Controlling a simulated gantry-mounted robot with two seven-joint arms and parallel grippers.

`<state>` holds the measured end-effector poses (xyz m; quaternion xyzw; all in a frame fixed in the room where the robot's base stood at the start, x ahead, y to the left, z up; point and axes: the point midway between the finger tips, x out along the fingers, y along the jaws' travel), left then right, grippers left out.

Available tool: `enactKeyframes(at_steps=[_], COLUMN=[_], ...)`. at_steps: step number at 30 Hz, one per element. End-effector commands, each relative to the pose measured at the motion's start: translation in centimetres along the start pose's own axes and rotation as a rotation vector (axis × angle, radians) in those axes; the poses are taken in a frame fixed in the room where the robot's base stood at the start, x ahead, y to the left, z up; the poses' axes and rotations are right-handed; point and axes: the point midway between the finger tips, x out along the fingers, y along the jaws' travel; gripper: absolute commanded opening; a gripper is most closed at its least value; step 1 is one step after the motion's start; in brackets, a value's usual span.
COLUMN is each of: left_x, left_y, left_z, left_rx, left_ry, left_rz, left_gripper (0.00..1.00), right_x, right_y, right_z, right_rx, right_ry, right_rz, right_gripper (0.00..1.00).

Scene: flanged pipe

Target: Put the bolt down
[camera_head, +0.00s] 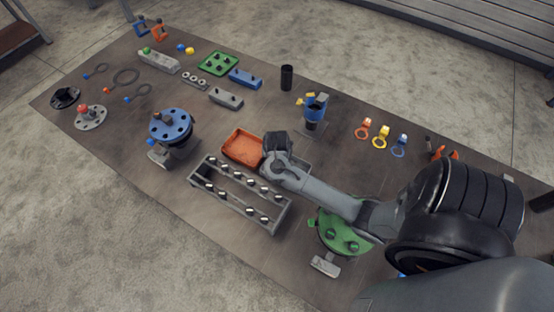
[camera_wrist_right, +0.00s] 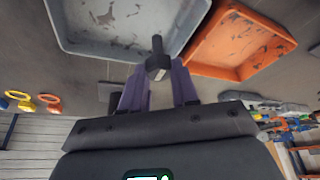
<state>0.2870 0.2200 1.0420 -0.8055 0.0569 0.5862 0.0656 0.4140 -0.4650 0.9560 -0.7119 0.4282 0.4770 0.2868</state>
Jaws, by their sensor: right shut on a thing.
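My right gripper (camera_wrist_right: 158,80) is shut on a dark bolt (camera_wrist_right: 157,62), which shows between its two fingertips in the right wrist view. The bolt's thin end points toward the trays. In the head view my right gripper (camera_head: 275,143) hangs around the border between the orange tray (camera_head: 238,160) and the grey tray, and hides the bolt. The wrist view shows the grey tray (camera_wrist_right: 75,45) at left and the orange tray (camera_wrist_right: 205,68) at right. I see no contact between bolt and trays. My left gripper is out of view.
A grey rack (camera_head: 228,200) with several bolts stands just in front of the trays. A blue flange (camera_head: 170,124) on a stand is to the left, a green flange (camera_head: 342,238) below my right arm. A blue and black tool on a stand (camera_head: 315,110) is behind the gripper.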

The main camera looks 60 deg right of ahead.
Motion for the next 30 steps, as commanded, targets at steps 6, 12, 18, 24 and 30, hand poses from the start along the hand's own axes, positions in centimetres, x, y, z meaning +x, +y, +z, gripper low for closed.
enactKeyframes(at_steps=[6,12,18,24,30], left_x=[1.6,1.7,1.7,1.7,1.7], left_y=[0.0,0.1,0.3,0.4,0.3], left_z=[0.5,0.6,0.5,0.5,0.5], left_rx=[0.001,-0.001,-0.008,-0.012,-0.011], left_ry=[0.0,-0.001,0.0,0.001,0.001], left_rz=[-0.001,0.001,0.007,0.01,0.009], left_gripper=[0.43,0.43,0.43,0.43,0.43], right_x=[2.8,3.3,3.3,3.5,3.5], right_y=[0.0,0.0,0.0,0.0,0.0], right_z=[1.3,1.4,1.4,1.5,1.5], right_rx=[0.002,0.001,0.0,0.0,0.0], right_ry=[-0.004,0.0,0.0,-0.001,-0.001], right_rz=[-0.001,-0.001,-0.001,0.0,0.0], right_gripper=[0.0,0.0,0.0,0.43,0.55])
